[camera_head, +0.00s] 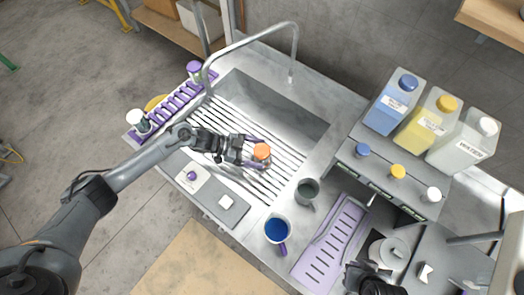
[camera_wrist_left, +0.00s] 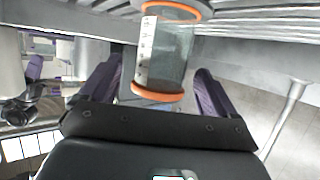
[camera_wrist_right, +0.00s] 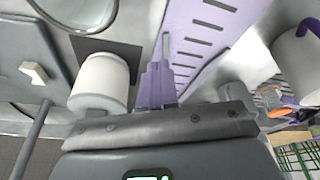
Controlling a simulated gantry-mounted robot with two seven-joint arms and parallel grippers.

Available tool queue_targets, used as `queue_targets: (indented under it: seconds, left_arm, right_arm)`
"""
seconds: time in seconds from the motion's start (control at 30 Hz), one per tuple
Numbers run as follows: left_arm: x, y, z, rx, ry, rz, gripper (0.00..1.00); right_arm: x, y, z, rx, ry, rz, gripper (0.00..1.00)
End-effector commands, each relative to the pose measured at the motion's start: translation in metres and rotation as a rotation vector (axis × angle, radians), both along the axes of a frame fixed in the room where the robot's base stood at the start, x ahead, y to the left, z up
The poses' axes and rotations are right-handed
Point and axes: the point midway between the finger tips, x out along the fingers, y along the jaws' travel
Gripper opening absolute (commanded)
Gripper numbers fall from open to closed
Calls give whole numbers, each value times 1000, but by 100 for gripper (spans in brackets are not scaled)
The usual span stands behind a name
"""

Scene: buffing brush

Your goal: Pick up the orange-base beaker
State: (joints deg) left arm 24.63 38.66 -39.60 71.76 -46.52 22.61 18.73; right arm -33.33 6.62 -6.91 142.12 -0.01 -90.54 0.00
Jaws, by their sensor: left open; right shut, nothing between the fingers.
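The orange-base beaker (camera_head: 261,151) is at the slatted rack over the sink. The left wrist view shows its clear body (camera_wrist_left: 168,58) with an orange ring at each end and white markings on its side. My left gripper (camera_head: 254,151) is open, with its purple fingers on either side of the beaker. In the left wrist view a gap shows between the beaker and each finger (camera_wrist_left: 155,88). My right gripper (camera_wrist_right: 157,84) is shut and empty, with its purple fingers together by the purple slotted tray (camera_wrist_right: 208,38).
A grey mug (camera_head: 307,190) and a blue-filled mug (camera_head: 277,230) stand right of the rack. A curved faucet (camera_head: 291,60) arches over the sink. Blue, yellow and white jugs (camera_head: 428,124) stand at the right. A white cylinder (camera_wrist_right: 101,82) is beside my right gripper.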

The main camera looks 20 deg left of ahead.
Motion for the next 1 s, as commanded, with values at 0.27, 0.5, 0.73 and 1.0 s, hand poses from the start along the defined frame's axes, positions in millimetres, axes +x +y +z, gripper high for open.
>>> queue_targets:
  seconds: [0.27, 0.5, 0.73, 1.0]
  left_arm:
    - [6, -15, -6, 1, -2, 1, 90]
    - [6, -15, -6, 1, -2, 1, 81]
    - [6, -15, -6, 1, -2, 0, 46]
    - [6, -15, -6, 1, -2, 0, 27]
  right_arm:
    - [0, -2, 1, -9, -1, 5, 0]
    - [1, -2, 1, -9, -1, 5, 0]
    - [1, -2, 1, -6, -2, 4, 0]
    - [1, 0, 1, -1, -2, 0, 0]
